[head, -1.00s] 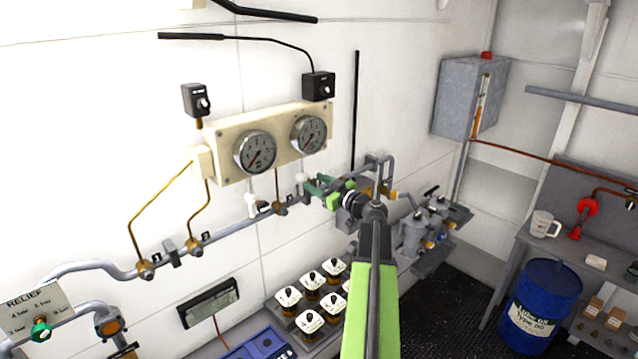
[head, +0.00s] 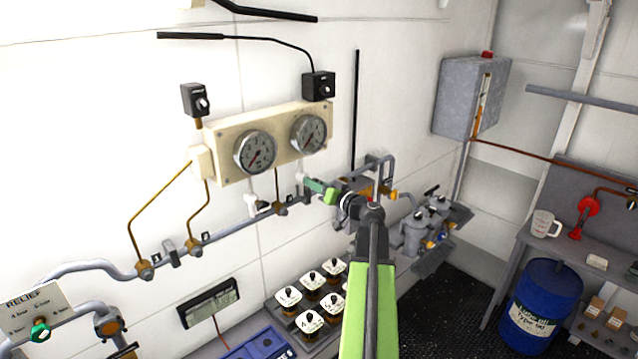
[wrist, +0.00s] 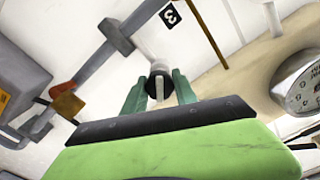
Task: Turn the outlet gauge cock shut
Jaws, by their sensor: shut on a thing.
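My gripper (head: 309,184) is at the wall pipework, just below the right end of the cream gauge panel (head: 268,148). In the wrist view its two green fingers (wrist: 158,92) stand on either side of a small cock (wrist: 160,68) with a pale round body and a dark end, and are shut on it. A light stripe shows on the dark end. In the head view the fingers mostly hide this cock. A second pale cock (head: 251,203) sits lower left, below the left gauge (head: 255,152). The right gauge (head: 308,133) is above my gripper.
A grey pipe (head: 235,230) runs along the wall below the panel. Labelled knobs (head: 310,322) stand below. Filter-like canisters (head: 416,232) are to the right of my arm. A blue drum (head: 543,308) stands by a bench at right. A dark tag marked 3 (wrist: 170,15) is near the cock.

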